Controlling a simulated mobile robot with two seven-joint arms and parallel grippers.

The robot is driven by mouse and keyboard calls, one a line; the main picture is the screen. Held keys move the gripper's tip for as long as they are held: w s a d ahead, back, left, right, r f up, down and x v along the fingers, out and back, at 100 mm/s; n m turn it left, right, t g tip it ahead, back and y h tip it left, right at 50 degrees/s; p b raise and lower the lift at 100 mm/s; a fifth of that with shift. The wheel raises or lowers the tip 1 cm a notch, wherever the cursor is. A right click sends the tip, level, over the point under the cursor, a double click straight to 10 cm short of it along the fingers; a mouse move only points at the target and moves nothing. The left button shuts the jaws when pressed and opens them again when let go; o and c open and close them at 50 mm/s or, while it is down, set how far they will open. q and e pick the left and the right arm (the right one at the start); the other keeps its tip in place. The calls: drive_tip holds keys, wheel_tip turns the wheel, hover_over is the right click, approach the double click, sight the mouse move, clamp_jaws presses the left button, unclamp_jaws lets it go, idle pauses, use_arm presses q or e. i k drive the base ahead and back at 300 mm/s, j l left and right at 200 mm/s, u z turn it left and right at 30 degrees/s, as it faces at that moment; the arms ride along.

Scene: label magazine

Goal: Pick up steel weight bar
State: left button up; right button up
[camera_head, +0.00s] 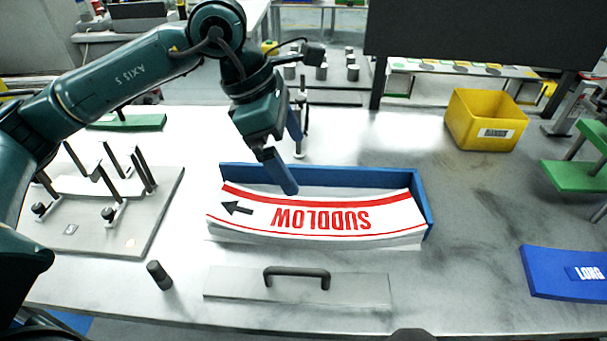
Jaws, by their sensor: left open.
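The steel weight bar (350,289) is a flat grey bar with a black arched handle (297,272) on top. It lies on the metal table near the front edge, in front of the blue magazine (424,200). My right gripper is not in view.
A grey fixture plate (140,222) with upright posts stands at left. A yellow bin (486,120) is at back right, and a blue "LONG" plate (568,272) lies at right. The table right of the magazine is clear.

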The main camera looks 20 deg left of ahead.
sight(276, 285)
drive_tip(key=k, duration=1)
